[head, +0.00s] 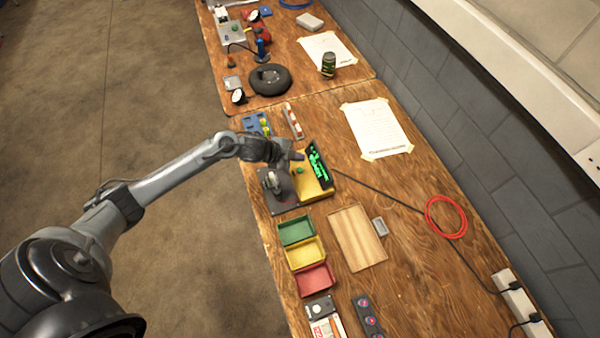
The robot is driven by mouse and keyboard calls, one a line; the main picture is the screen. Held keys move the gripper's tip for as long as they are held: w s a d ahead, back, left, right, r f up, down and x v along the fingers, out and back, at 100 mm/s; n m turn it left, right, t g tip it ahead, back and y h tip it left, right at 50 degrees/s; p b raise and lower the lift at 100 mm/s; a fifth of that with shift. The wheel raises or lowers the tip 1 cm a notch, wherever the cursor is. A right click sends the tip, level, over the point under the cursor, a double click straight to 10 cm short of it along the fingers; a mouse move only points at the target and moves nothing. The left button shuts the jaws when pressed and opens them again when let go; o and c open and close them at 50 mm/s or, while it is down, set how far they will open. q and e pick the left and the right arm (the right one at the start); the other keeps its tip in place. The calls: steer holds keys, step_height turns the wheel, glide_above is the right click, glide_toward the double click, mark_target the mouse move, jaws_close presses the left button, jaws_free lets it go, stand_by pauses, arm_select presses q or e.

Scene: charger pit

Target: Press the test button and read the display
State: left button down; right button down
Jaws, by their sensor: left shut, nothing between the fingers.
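A yellow tester (317,189) sits on the bench with a tilted black display (319,165) at its back. The display is lit with green marks, too small to read. A green button (299,170) shows on the yellow top. My left gripper (297,156) is shut and empty, with its fingertips close to the button and the display's left edge. I cannot tell if it touches either. A dark plate (284,200) with a grey metal part (272,181) on it lies left of the yellow top. My right gripper is out of view.
Green (296,231), yellow (304,252) and red (313,280) bins stand nearer me, beside a wooden board (345,226). A black cable (385,193) runs right from the tester past a red coil (428,217). A blue tray (251,123) lies beyond the gripper.

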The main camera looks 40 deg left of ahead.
mark_target(298, 171)
arm_select(q)
step_height(298, 171, down, 4)
steer(key=shift+r+b, duration=0.2)
steer(key=shift+b, duration=1.05)
steer(key=shift+f+b, duration=0.45)
steer(key=shift+f, duration=0.3)
steer(key=shift+f, duration=0.15)
stand_by(0.3)
steer(key=shift+f, duration=0.3)
